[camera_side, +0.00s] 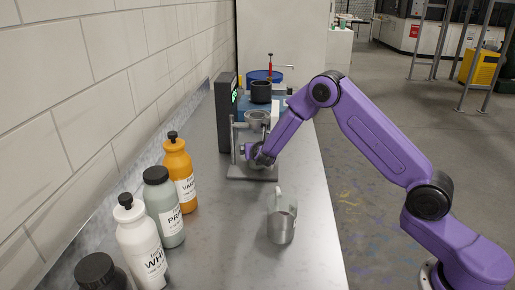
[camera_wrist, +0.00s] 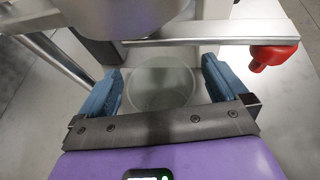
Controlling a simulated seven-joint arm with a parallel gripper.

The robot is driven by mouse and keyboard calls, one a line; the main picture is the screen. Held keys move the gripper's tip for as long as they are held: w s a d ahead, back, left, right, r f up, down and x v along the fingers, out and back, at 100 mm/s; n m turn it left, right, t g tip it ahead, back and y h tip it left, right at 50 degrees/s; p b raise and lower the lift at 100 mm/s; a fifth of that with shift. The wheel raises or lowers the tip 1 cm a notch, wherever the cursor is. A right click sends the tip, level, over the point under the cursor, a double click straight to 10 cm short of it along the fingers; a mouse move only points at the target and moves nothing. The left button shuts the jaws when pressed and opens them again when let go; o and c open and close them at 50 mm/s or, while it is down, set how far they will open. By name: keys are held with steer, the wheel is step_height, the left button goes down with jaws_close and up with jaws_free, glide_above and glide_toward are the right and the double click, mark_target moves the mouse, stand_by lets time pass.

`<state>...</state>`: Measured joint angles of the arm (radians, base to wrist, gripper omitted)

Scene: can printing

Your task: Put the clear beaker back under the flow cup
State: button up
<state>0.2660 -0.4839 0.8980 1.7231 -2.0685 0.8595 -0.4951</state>
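The flow cup (camera_side: 257,117) is a grey metal cup held on a stand with a grey base (camera_side: 240,172). It also shows from close above in the wrist view (camera_wrist: 125,15). The clear beaker (camera_wrist: 160,85) is a see-through round vessel just below and in front of the cup's edge in the wrist view. My gripper (camera_wrist: 163,82) has its blue fingers on either side of the beaker, very close to its wall. I cannot tell whether they press on it. In the side view my gripper (camera_side: 262,158) is low at the stand, and hides the beaker there.
White (camera_side: 143,245), grey (camera_side: 163,210) and orange (camera_side: 179,180) bottles line the wall side. A red knob (camera_wrist: 272,55) is close right of my fingers. The bench's front middle is clear.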

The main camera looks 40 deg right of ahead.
steer(key=shift+r, duration=0.15)
steer(key=v, duration=1.2)
steer(key=s+a+r+m+g+y, duration=0.2)
steer(key=s+m, duration=0.6)
steer(key=s, duration=1.3)
steer(key=s+a+r+m+g+y, duration=0.1)
steer(key=s+m+g+y, duration=0.4)
steer(key=s, duration=1.5)
steer(key=a+m+g, duration=0.1)
steer(key=m+g, duration=0.2)
steer(key=g, duration=0.1)
steer(key=shift+s+r+m+y, duration=0.3)
steer(key=shift+s+r+y, duration=0.1)
steer(key=shift+a, duration=0.1)
